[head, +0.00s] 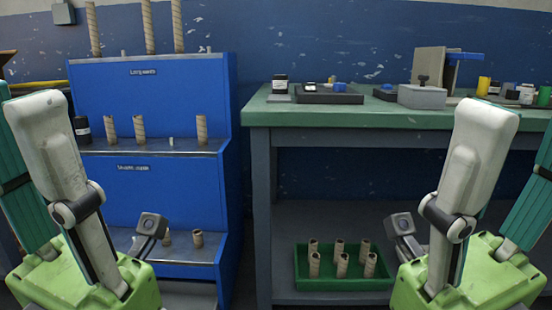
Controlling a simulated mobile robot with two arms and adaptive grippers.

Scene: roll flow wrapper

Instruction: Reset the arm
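My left arm (62,165) comes in from the left, with its pale link standing upright and folded at a dark joint. My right arm (470,165) stands in much the same folded pose on the right. Both arms are in front of the furniture and touch nothing that I can see. The fingers of both grippers are not visible, so I see nothing held.
A blue stepped rack (150,100) with cardboard tubes stands at the left. A green-topped workbench (340,115) bears small boxes, jars and a grey fixture (422,96). Below, a green tray (345,284) holds several short tubes. A gap separates the rack and bench.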

